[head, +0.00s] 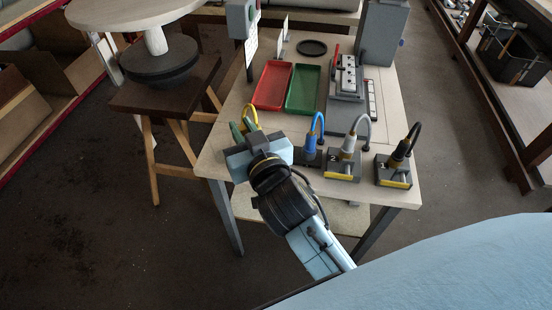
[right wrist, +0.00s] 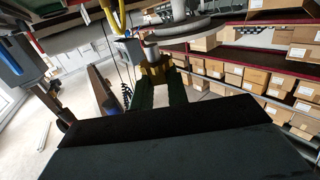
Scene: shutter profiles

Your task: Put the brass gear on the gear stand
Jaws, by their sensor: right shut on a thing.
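My right gripper (head: 241,130) is at the front left corner of the pale table, its green fingers pointing toward the back. In the right wrist view its two fingers (right wrist: 160,92) are shut on a brass-coloured piece, which I take to be the brass gear (right wrist: 154,72). Only part of the gear shows, and its teeth are not clear. In the head view the gear is not clearly visible behind the gripper. I cannot pick out the gear stand with certainty in either view. My left gripper is not in view.
A red tray (head: 273,86) and a green tray (head: 304,89) lie behind the gripper. Blue, grey and black cabled blocks (head: 342,164) line the front edge. A stool with a round turntable (head: 160,62) stands left.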

